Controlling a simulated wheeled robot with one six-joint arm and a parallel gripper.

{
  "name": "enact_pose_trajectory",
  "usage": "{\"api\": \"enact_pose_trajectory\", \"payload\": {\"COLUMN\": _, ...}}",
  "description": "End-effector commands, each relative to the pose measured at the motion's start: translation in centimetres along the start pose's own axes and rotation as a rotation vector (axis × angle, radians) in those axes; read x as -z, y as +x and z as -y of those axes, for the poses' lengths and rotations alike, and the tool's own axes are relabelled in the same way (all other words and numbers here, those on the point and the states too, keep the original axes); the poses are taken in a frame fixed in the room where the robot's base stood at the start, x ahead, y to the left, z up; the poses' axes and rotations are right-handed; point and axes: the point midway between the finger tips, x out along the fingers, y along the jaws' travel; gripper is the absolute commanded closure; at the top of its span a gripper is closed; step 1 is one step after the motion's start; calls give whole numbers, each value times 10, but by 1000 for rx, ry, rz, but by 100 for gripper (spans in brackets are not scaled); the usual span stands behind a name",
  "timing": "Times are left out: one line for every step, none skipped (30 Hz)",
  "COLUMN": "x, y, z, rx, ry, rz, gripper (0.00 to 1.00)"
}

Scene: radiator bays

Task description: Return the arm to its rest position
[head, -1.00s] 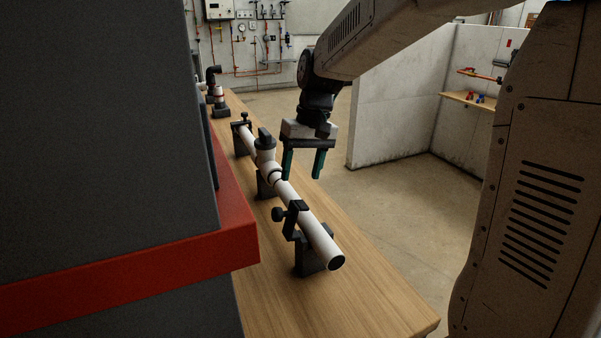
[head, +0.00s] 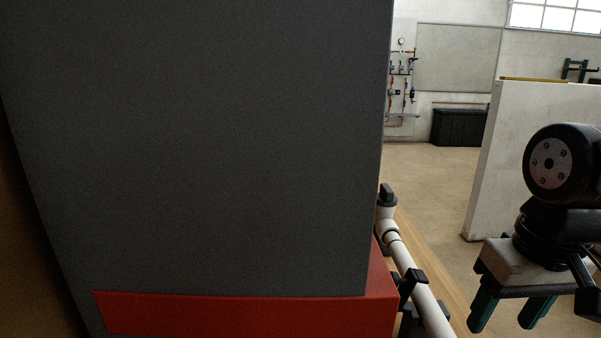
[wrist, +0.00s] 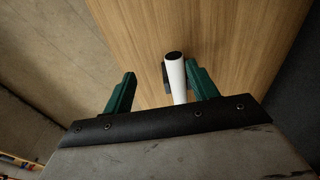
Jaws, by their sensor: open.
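My gripper (head: 508,312) is at the lower right of the head view, with its two green fingers pointing down, apart and empty. Part of my arm shows just above it. In the wrist view my gripper (wrist: 160,88) hangs open above the wooden bench. The end of a white pipe (wrist: 175,75) shows between the fingers there, close to the right one; I cannot tell the height gap. In the head view the gripper is to the right of the white pipe (head: 406,262) and apart from it.
A large dark grey panel (head: 200,150) with a red band (head: 250,315) blocks the left and middle of the head view. The wooden bench (head: 425,245) is mostly hidden behind it. A pale partition wall (head: 535,120) stands behind the gripper. Open floor (head: 432,180) lies beyond the bench.

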Motion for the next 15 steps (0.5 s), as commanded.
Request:
{"api": "enact_pose_trajectory", "payload": {"x": -14, "y": 2, "z": -1, "rx": -10, "ry": 1, "rz": -11, "gripper": 42}}
{"api": "enact_pose_trajectory", "payload": {"x": -20, "y": 3, "z": -2, "rx": -15, "ry": 1, "rz": -14, "gripper": 42}}
{"api": "enact_pose_trajectory", "payload": {"x": -26, "y": 5, "z": -3, "rx": -20, "ry": 2, "rz": -18, "gripper": 42}}
{"api": "enact_pose_trajectory", "payload": {"x": -30, "y": 6, "z": -3, "rx": -24, "ry": 3, "rz": -19, "gripper": 42}}
{"api": "enact_pose_trajectory", "payload": {"x": -34, "y": 7, "z": -3, "rx": -27, "ry": 3, "rz": -21, "gripper": 42}}
{"api": "enact_pose_trajectory", "payload": {"x": -37, "y": 8, "z": -3, "rx": -31, "ry": 4, "rz": -23, "gripper": 42}}
{"api": "enact_pose_trajectory", "payload": {"x": -39, "y": 9, "z": -4, "rx": -32, "ry": 5, "rz": -23, "gripper": 42}}
{"api": "enact_pose_trajectory", "payload": {"x": -40, "y": 9, "z": -4, "rx": -33, "ry": 5, "rz": -23, "gripper": 42}}
{"api": "enact_pose_trajectory", "payload": {"x": -41, "y": 10, "z": -4, "rx": -34, "ry": 5, "rz": -23, "gripper": 42}}
{"api": "enact_pose_trajectory", "payload": {"x": -41, "y": 10, "z": -4, "rx": -34, "ry": 5, "rz": -23, "gripper": 42}}
{"api": "enact_pose_trajectory", "payload": {"x": -41, "y": 10, "z": -4, "rx": -35, "ry": 5, "rz": -23, "gripper": 42}}
{"api": "enact_pose_trajectory", "payload": {"x": -41, "y": 10, "z": -4, "rx": -34, "ry": 5, "rz": -23, "gripper": 42}}
{"api": "enact_pose_trajectory", "payload": {"x": -41, "y": 10, "z": -4, "rx": -34, "ry": 5, "rz": -23, "gripper": 42}}
{"api": "enact_pose_trajectory", "payload": {"x": -41, "y": 10, "z": -4, "rx": -34, "ry": 5, "rz": -23, "gripper": 42}}
{"api": "enact_pose_trajectory", "payload": {"x": -41, "y": 10, "z": -4, "rx": -34, "ry": 5, "rz": -23, "gripper": 42}}
